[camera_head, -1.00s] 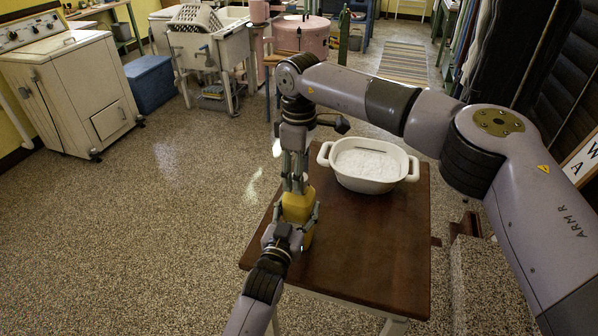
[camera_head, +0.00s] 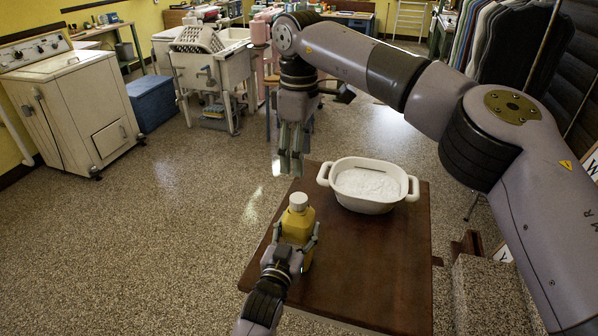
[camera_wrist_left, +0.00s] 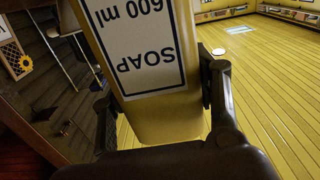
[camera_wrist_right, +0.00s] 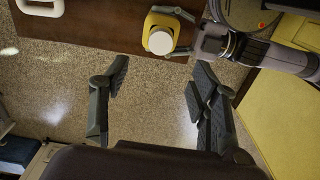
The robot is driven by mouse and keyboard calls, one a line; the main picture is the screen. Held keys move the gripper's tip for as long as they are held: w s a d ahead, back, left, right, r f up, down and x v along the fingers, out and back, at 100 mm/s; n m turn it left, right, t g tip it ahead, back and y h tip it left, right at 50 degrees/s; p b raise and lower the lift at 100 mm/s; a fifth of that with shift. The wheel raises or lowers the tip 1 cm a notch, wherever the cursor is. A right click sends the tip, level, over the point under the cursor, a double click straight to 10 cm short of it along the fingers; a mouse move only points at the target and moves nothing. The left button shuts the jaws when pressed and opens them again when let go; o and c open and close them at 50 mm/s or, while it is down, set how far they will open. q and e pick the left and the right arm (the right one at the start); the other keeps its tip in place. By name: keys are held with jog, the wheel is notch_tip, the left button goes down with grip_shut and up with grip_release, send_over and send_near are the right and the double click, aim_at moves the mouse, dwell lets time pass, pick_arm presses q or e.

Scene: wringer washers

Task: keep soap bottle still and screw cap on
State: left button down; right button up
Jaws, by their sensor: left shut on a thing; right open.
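The yellow soap bottle (camera_head: 297,222) stands upright near the left edge of the brown table. The white cap (camera_head: 298,201) sits on its top; how tight it is I cannot tell. My left gripper (camera_head: 298,242) is shut on the bottle's body. The bottle's "SOAP 600 ml" label shows upside down in the left wrist view (camera_wrist_left: 145,60). My right gripper (camera_head: 289,170) is open and empty, above and behind the bottle, clear of the cap. In the right wrist view the cap (camera_wrist_right: 161,41) lies beyond the open fingers (camera_wrist_right: 158,75).
A white two-handled tub (camera_head: 366,188) with white powder stands on the back of the table (camera_head: 375,265). The table's front right is bare. A washer (camera_head: 75,100), a blue box (camera_head: 152,103) and a sink stand at the far left, with open floor between.

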jog(key=shift+r, duration=0.65)
pick_arm(q)
jog(key=c, duration=0.5)
grip_release()
jog(key=v, duration=1.2)
